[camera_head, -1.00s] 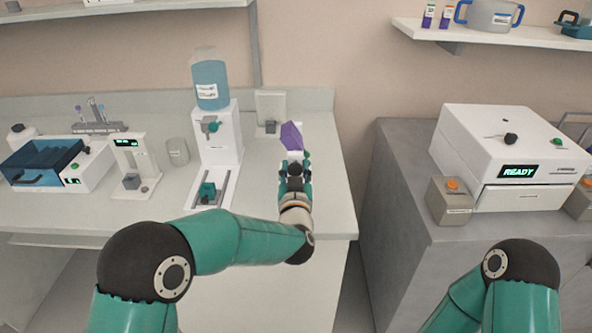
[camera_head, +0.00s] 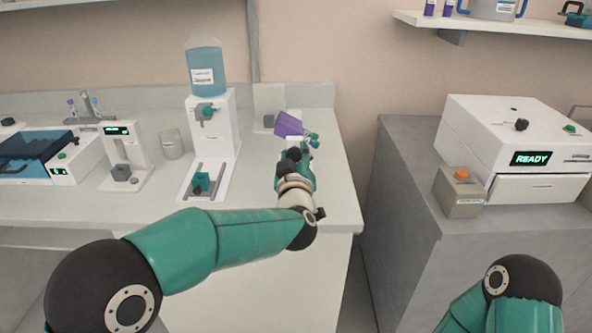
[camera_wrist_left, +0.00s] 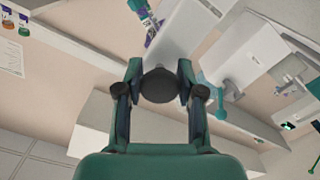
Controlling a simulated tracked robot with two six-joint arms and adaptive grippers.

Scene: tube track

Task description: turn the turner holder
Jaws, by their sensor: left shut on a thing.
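A purple holder (camera_head: 288,123) stands tilted at the back right of the white bench, with small green parts (camera_head: 313,138) at its right side. My left gripper (camera_head: 295,153) is right in front of it and partly hides what is below. In the left wrist view, the fingers (camera_wrist_left: 158,80) are shut on a dark round knob (camera_wrist_left: 158,87). A pale panel (camera_wrist_left: 182,38) lies beyond the knob, and a purple and teal part shows at the top. How the knob joins the holder is hidden. Only part of my right arm shows; its gripper is out of view.
A white dispenser (camera_head: 213,128) with a blue bottle (camera_head: 206,72) stands to the left of the gripper. A balance-like device (camera_head: 126,158) and a glass beaker (camera_head: 172,144) are farther left. A white machine reading READY (camera_head: 520,135) stands on the grey counter at right.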

